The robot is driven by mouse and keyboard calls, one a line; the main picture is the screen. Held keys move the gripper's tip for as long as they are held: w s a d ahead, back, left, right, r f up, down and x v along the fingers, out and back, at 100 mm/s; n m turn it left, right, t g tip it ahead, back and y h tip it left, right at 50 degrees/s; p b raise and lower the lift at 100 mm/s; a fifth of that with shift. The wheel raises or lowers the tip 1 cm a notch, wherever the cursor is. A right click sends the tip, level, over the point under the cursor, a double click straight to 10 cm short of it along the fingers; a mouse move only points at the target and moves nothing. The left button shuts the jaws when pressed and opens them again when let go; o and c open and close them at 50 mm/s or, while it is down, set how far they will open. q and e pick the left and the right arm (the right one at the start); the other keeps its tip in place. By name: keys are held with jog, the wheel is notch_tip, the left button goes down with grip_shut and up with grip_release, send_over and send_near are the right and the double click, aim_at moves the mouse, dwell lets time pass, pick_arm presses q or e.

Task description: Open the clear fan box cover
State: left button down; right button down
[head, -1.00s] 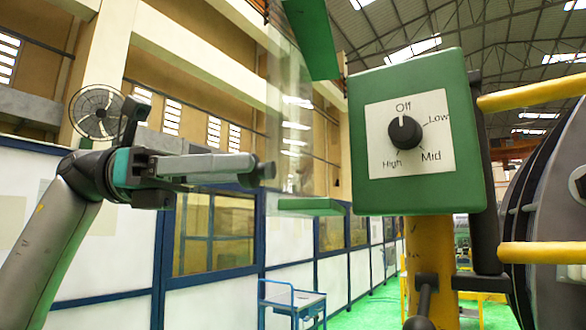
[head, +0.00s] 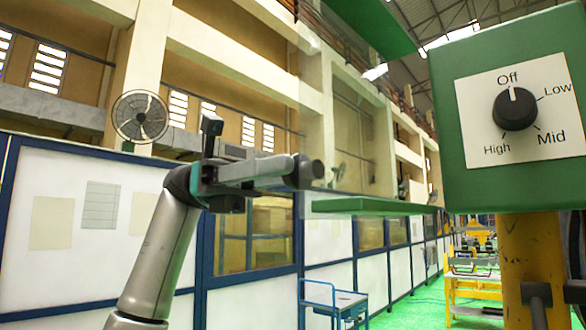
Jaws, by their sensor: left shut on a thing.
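The green fan box (head: 448,150) stands at the right of the head view on a yellow post. Its white dial plate and black knob (head: 515,108) are uncovered, and the knob's mark points at Off. The clear cover (head: 345,125) stands swung out to the left of the box, with a green top edge (head: 370,22) and a green bottom edge (head: 375,207). My left gripper (head: 308,173) is at the cover's outer left side, just above the bottom edge, and is shut on the cover. The exact contact is hard to see. My right gripper is not in view.
A blue cart (head: 335,300) stands on the floor below the cover. A white-panelled wall with blue frames (head: 90,230) runs behind my left arm, with a round fan (head: 140,117) above it. A yellow workbench (head: 475,285) is farther back.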

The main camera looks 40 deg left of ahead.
pick_arm(q)
jog(key=shift+r, duration=0.1)
jog(key=shift+c, duration=2.2)
grip_release()
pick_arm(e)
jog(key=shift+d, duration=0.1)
